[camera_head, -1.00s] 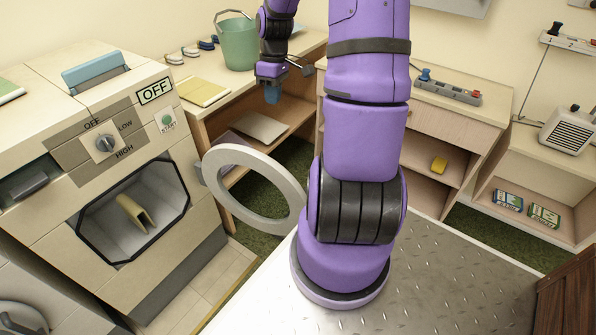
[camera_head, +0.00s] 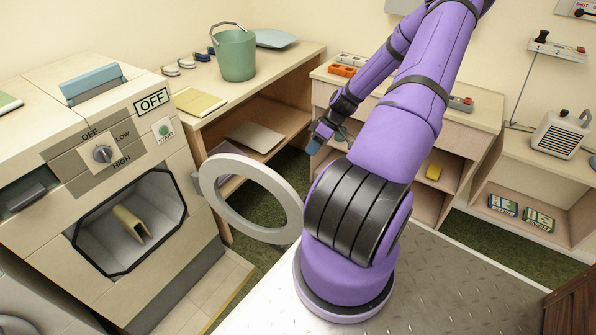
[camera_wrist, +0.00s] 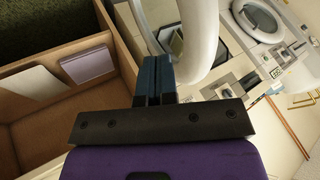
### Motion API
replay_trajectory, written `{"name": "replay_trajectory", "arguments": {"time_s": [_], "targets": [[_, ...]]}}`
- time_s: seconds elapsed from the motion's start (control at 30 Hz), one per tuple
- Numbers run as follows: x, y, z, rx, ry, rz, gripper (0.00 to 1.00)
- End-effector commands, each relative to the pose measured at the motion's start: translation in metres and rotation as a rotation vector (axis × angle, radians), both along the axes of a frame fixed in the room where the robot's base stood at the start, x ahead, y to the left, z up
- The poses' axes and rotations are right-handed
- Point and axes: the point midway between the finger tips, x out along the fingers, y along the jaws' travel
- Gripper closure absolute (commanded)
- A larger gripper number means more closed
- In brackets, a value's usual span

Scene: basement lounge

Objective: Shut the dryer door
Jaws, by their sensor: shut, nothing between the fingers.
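The dryer (camera_head: 60,225) stands at the left in the head view, with its opening uncovered and a tan item (camera_head: 131,222) inside. Its round ring-shaped door (camera_head: 226,204) is swung wide open to the right of the opening. My gripper (camera_head: 314,147) is to the right of the door's upper rim and behind it, apart from it in the head view. In the wrist view my gripper (camera_wrist: 153,72) is shut and empty, its blue fingers close beside the door ring (camera_wrist: 205,45). I cannot tell whether they touch it.
A wooden shelf unit (camera_head: 262,75) with a green bucket (camera_head: 235,52) on top stands behind the door. Another cabinet (camera_head: 420,110) is behind my arm. A white speaker-like box (camera_head: 561,133) stands at the right. Green carpet shows between the door and the shelves.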

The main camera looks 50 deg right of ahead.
Motion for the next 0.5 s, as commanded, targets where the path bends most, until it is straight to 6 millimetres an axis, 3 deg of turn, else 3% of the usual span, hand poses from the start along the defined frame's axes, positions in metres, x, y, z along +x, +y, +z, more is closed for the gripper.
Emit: {"name": "replay_trajectory", "arguments": {"time_s": [0.17,0.5], "targets": [[0.005,0.012,-0.016,0.003,0.002,0.002,1.0],[0.02,0.047,-0.066,0.004,0.003,0.002,1.0]]}}
